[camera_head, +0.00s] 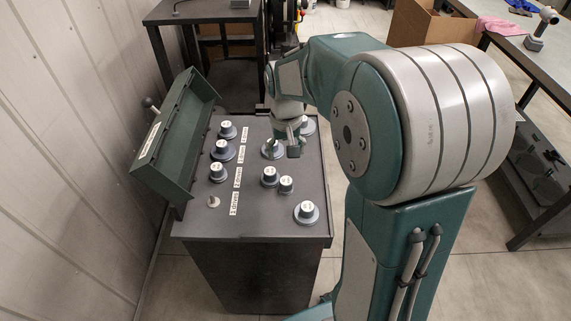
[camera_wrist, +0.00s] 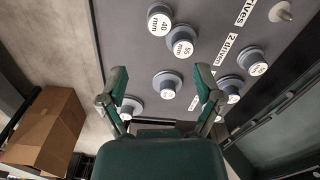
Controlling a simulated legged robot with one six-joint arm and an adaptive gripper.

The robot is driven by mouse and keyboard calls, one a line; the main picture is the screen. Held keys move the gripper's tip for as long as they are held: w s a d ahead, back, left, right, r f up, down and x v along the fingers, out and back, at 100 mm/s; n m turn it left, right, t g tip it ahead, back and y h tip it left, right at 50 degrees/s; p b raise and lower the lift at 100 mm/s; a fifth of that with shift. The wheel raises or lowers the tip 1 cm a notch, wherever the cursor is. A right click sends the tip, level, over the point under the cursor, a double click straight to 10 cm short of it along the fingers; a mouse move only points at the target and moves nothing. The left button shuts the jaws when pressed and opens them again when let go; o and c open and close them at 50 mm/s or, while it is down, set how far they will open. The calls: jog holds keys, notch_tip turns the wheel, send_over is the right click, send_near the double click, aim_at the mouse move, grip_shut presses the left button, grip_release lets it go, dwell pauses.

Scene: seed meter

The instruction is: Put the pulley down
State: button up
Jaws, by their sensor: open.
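Several grey pulleys with white-labelled tops stand on the dark cabinet top (camera_head: 255,222). My gripper (camera_head: 288,143) is over the far part of it, its fingers partly hidden by the arm in the head view. In the wrist view my gripper (camera_wrist: 162,90) is open, its green fingers wide apart. One pulley (camera_wrist: 167,83) shows between the fingertips with gaps on both sides; it also shows beside the gripper in the head view (camera_head: 270,151). It stands upright on a wide base, and nothing is gripped. Another pulley (camera_wrist: 131,107) is by the left finger, partly covered.
An open green lid (camera_head: 180,135) rises at the left. Bare top lies around the near-right pulley (camera_head: 307,212).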

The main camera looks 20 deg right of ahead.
jog(key=s+a+r+t, duration=0.1)
jog(key=s+r+t, duration=0.1)
jog(key=s, duration=0.4)
jog(key=s+a+r+n+t, duration=0.1)
jog(key=s+a+r, duration=0.1)
jog(key=s+r, duration=0.2)
jog(key=s+a+r+n+t, duration=0.1)
jog(key=s+a+r+t, duration=0.1)
jog(key=s, duration=0.7)
jog(key=shift+r+t, duration=0.3)
jog(key=shift+r, duration=0.4)
